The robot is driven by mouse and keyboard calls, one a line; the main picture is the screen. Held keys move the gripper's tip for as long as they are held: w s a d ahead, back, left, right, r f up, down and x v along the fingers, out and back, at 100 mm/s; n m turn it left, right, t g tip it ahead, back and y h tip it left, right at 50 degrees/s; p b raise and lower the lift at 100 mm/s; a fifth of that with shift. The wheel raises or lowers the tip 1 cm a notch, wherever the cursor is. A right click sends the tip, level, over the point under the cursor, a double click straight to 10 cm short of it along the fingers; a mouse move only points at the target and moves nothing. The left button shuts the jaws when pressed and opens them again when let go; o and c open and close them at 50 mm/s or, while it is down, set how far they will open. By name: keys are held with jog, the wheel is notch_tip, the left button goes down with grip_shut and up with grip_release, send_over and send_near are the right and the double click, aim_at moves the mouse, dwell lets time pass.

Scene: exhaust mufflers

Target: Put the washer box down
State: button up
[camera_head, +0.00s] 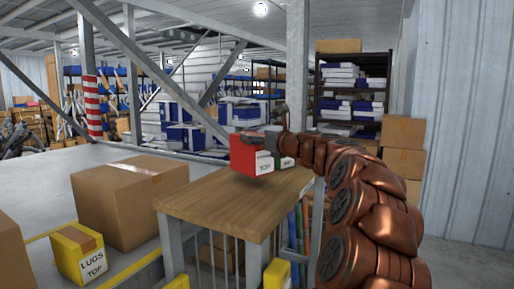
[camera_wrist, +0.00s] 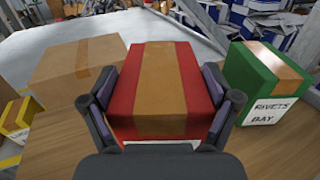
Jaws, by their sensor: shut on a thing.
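The red box (camera_head: 244,153), taken as the washer box, has a brown tape-like top and a white label reading "TOP"; the line above it is too small to read. It fills the middle of the wrist view (camera_wrist: 180,75), between the two dark fingers of my gripper (camera_wrist: 160,103). My gripper is shut on its sides. In the head view the box is over the wooden table (camera_head: 215,202), with a shadow below it, seemingly a little above the top. The gripper is partly hidden behind the box there.
A green box (camera_wrist: 244,74) labelled "RIVETS BAY" stands on the table to the right of the red box. A large cardboard box (camera_head: 130,200) and a yellow box (camera_head: 80,252) labelled "LUGS TOP" are left of the table. The table's front left is clear.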

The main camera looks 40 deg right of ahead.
aim_at(257, 148)
jog(key=shift+w+d, duration=0.1)
jog(key=shift+d, duration=0.1)
jog(key=shift+f, duration=1.75)
jog(key=o, duration=1.6)
jog(key=shift+f, duration=0.1)
jog(key=s, duration=0.4)
jog(key=s+b, duration=0.1)
jog(key=s, duration=0.3)
jog(key=s+a+b, duration=0.1)
jog(key=s, duration=0.3)
jog(key=shift+a, duration=0.1)
